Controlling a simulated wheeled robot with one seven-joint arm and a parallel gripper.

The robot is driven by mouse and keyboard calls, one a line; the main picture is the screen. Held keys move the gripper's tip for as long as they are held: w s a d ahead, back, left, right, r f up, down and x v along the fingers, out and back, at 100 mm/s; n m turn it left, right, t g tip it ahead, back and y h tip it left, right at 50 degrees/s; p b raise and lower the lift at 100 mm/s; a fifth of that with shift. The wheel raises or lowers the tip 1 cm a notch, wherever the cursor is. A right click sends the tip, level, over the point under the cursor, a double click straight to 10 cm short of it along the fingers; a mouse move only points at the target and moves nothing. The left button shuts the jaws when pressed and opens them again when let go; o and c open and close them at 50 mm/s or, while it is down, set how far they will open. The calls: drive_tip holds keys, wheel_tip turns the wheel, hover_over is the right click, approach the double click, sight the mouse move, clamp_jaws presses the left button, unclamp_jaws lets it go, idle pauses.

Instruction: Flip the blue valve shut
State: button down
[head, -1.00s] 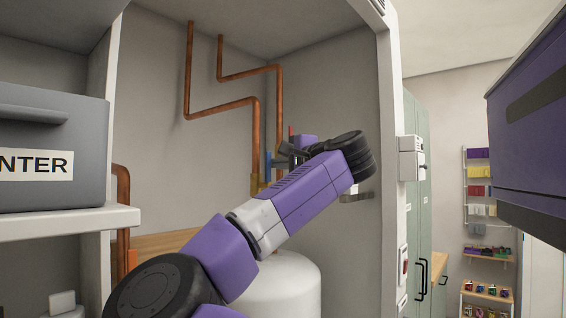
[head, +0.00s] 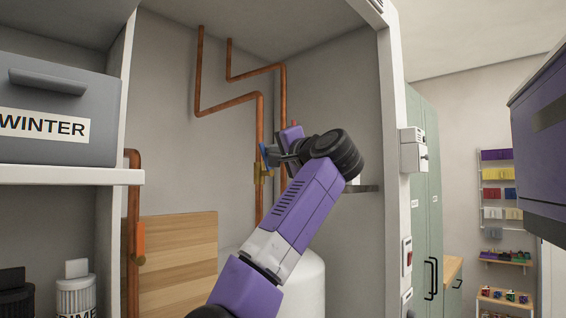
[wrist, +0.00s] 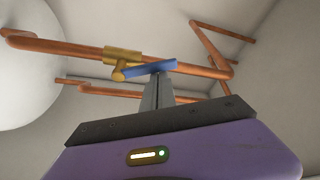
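The blue valve handle (head: 265,155) is on a brass valve body (head: 261,172) on the left of two copper pipes at the back of the alcove. In the head view it leans away from the pipe line and my gripper partly hides it. In the wrist view the blue handle (wrist: 150,68) lies slanted across the pipe, beside the brass body (wrist: 122,55). My gripper (wrist: 158,80) has its fingers together, their tips at the handle's underside and seemingly touching it. In the head view my gripper (head: 276,155) is just right of the handle.
A second copper pipe (head: 283,100) runs close on the right. A white tank (head: 305,285) stands below. An orange handle (head: 139,240) is on another pipe at left. A shelf (head: 70,175) with a grey WINTER bin (head: 60,85) juts out at left.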

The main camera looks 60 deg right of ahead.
sight(267, 157)
drive_tip(key=n+b, duration=0.1)
drive_tip(key=n, duration=0.1)
drive_tip(key=a+f+n+t+b, duration=0.1)
drive_tip(key=n+b, duration=0.1)
drive_tip(key=a+f+n+t+y+b, duration=0.1)
drive_tip(key=n, duration=0.1)
drive_tip(key=shift+w+a+n+b, duration=0.2)
drive_tip(key=shift+w+n+b, duration=0.1)
drive_tip(key=shift+n, duration=0.1)
drive_tip(key=n+y+b, duration=0.1)
drive_tip(key=n, duration=0.1)
drive_tip(key=a+f+n+t+y+b, duration=0.1)
drive_tip(key=n, duration=0.2)
drive_tip(key=a+f+n+t+y+b, duration=0.1)
drive_tip(key=n, duration=0.2)
drive_tip(key=shift+w+f+y, duration=0.15)
drive_tip(key=shift+w+y, duration=0.1)
drive_tip(key=shift+y, duration=0.05)
drive_tip(key=shift+f, duration=0.2)
